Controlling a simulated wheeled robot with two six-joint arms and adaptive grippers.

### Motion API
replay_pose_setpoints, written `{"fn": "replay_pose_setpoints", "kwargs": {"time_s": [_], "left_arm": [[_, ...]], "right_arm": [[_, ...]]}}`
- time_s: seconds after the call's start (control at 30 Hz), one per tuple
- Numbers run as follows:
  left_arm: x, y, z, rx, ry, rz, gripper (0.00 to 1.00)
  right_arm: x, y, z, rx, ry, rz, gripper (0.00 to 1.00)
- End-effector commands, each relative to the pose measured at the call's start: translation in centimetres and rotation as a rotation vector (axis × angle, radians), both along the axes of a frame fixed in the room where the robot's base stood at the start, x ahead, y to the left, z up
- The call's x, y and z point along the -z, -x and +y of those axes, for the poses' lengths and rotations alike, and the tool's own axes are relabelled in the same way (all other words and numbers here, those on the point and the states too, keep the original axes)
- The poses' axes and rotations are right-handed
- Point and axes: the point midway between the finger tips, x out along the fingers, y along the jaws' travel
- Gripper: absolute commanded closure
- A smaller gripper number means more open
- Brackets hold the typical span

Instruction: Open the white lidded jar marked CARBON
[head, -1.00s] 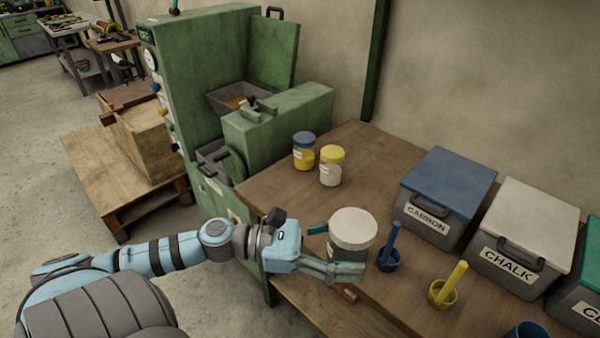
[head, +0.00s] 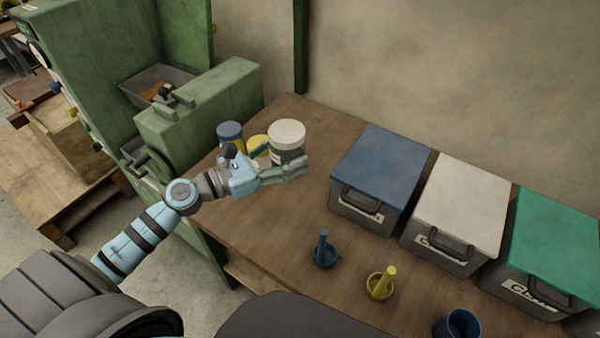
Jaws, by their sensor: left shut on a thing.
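A jar with a white lid (head: 287,132) and a clear body is at the left part of the bench. My left gripper (head: 284,172) is shut around the side of its body, below the lid. The lid sits on the jar. The gripper fingers cover much of the body, and I cannot read its label. I cannot tell whether the jar touches the bench or is held above it. My right gripper is not in view.
A blue-lidded jar (head: 230,131) and a yellow-lidded jar (head: 257,143) stand just left of the held jar, partly hidden. Bins with blue (head: 382,165), white (head: 461,205) and green (head: 556,240) lids line the right. A blue mortar (head: 325,257) and yellow mortar (head: 379,287) stand in front.

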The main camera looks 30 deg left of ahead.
Motion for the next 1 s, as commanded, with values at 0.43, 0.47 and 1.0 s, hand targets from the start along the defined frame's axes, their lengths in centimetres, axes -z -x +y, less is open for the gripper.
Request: {"fn": "replay_pose_setpoints", "kwargs": {"time_s": [0.43, 0.47, 1.0], "left_arm": [[2.0, -9.2, 2.1, -0.288, 0.002, 0.007, 1.00], [3.3, -9.2, 2.1, -0.287, 0.002, 0.007, 1.00], [16.9, -9.1, 2.0, -0.284, 0.001, 0.005, 1.00]], "right_arm": [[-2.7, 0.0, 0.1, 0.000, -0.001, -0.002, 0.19], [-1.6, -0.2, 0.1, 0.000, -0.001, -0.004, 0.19], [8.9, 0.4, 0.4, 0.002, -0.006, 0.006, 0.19]]}}
